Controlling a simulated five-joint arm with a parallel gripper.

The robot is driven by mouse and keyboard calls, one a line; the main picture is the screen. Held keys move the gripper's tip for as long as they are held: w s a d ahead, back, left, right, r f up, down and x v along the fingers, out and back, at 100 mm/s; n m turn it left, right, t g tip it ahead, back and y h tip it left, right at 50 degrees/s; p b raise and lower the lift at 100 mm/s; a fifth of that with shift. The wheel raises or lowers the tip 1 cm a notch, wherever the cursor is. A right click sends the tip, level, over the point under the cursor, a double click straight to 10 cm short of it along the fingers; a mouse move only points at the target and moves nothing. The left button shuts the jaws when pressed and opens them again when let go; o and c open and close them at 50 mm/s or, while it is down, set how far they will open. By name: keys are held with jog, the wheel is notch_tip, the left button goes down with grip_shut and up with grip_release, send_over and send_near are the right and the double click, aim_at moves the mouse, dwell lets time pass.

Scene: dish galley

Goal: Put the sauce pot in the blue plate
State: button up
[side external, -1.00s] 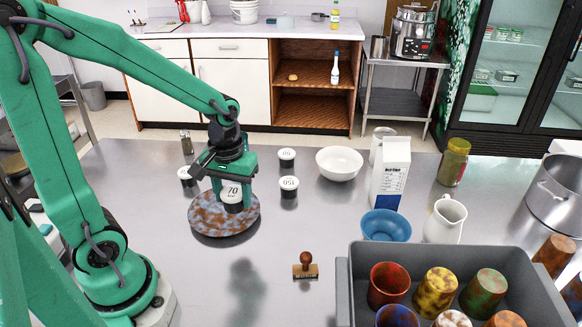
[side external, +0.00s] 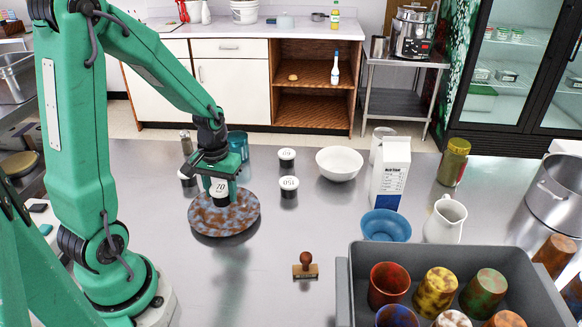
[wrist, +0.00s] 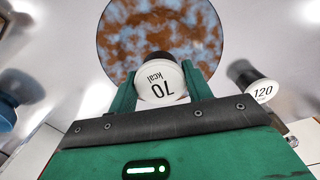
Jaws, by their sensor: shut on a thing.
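My gripper (side external: 219,178) is shut on a small white-and-black sauce pot (side external: 219,190) labelled 70. In the wrist view the pot (wrist: 160,86) sits between the two green fingers (wrist: 160,88), its lid reading 70 kcal. A round plate mottled blue-grey and rusty brown (side external: 235,220) lies on the steel table under my gripper. In the side view the pot overlaps the plate's far left part; in the wrist view it overlaps the rim of the plate (wrist: 165,30). I cannot tell whether the pot touches the plate.
Similar pots stand nearby: 150 (side external: 289,187), another (side external: 287,155), and one labelled 120 in the wrist view (wrist: 262,92). A teal cup (side external: 238,146), white bowl (side external: 340,164), blue bowl (side external: 386,226), stamp (side external: 305,268) and grey crate (side external: 343,290) stand around.

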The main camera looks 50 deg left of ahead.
aim_at(223, 202)
jog(key=shift+f, duration=1.95)
jog(key=shift+f, duration=0.15)
jog(key=o, duration=1)
jog(key=shift+r, duration=6.15)
